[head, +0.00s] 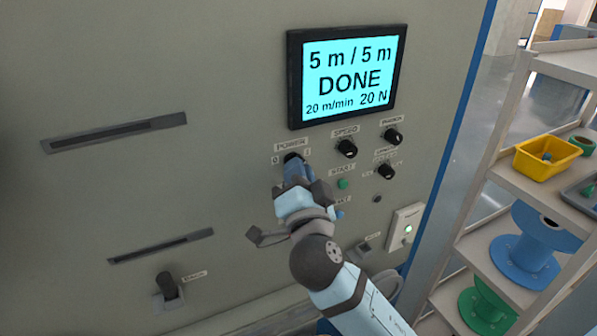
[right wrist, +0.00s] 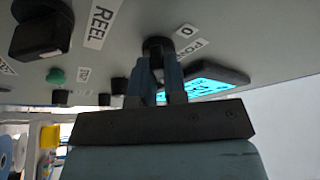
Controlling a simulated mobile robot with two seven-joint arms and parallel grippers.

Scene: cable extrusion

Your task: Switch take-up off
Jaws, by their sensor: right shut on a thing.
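The grey control panel (head: 230,90) has a black POWER knob (head: 292,157) below its screen, with 0 and I labels beside it. My right gripper (head: 296,172) is at this knob, its fingers shut on it. In the right wrist view both fingers (right wrist: 161,72) close around the black knob (right wrist: 157,46), beside a 0 label (right wrist: 186,32). The gripper hides much of the knob, and I cannot tell its setting for certain. The lit screen (head: 349,76) reads 5 m / 5 m, DONE, 20 m/min, 20 N. My left gripper is out of view.
A SPEED knob (head: 346,149), other black knobs (head: 386,171) and a green button (head: 342,184) sit close right of my gripper. A black lever switch (head: 169,287) is lower left. Shelves with a yellow bin (head: 546,160) and a blue spool (head: 527,255) stand at the right.

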